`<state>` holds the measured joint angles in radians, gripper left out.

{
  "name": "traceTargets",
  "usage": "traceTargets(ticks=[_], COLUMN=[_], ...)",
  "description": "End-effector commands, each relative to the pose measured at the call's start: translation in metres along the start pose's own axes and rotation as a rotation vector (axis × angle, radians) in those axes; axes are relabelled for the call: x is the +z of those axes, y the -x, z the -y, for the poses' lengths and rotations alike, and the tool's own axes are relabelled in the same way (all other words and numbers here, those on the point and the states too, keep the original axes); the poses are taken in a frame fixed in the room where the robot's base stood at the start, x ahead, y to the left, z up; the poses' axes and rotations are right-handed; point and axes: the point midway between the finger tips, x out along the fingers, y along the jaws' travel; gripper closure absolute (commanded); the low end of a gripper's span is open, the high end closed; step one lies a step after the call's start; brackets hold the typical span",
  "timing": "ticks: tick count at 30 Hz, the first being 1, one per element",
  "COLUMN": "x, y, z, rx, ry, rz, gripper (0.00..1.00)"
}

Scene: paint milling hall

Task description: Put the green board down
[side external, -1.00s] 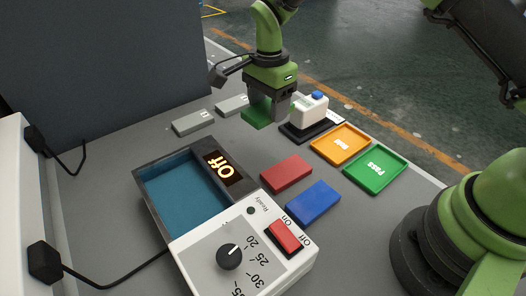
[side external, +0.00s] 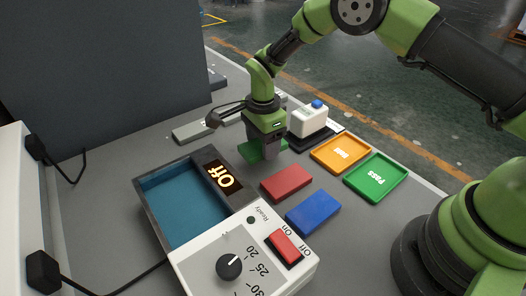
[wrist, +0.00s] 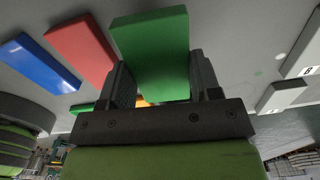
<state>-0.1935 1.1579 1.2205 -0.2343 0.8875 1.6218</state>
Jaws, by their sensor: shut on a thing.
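The green board (wrist: 155,52) is between the two fingers of my gripper (wrist: 155,85) in the wrist view. My gripper (side external: 268,150) is shut on it. In the side view the green board (side external: 250,152) is partly hidden by the fingers. It is low over the grey table (side external: 120,170), just behind the red board; I cannot tell whether it touches the table. The red board (side external: 287,183) and the blue board (side external: 313,212) lie flat in a row in front of it.
An orange tray (side external: 341,153) and a green PASS tray (side external: 376,178) are at the right. A white device with a blue button (side external: 308,120) stands close beside my gripper. A blue-lined basin (side external: 180,205) with an "Off" display and a control box (side external: 245,250) is in front.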

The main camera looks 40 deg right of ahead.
Motion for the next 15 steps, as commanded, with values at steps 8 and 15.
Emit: traceTargets(ticks=[8,15], x=[0.000,0.000], y=[-0.032,-0.032], z=[-0.001,0.000], rx=[0.001,0.000], ry=[-0.001,0.000], rz=[-0.001,-0.001], gripper=[0.66,0.66])
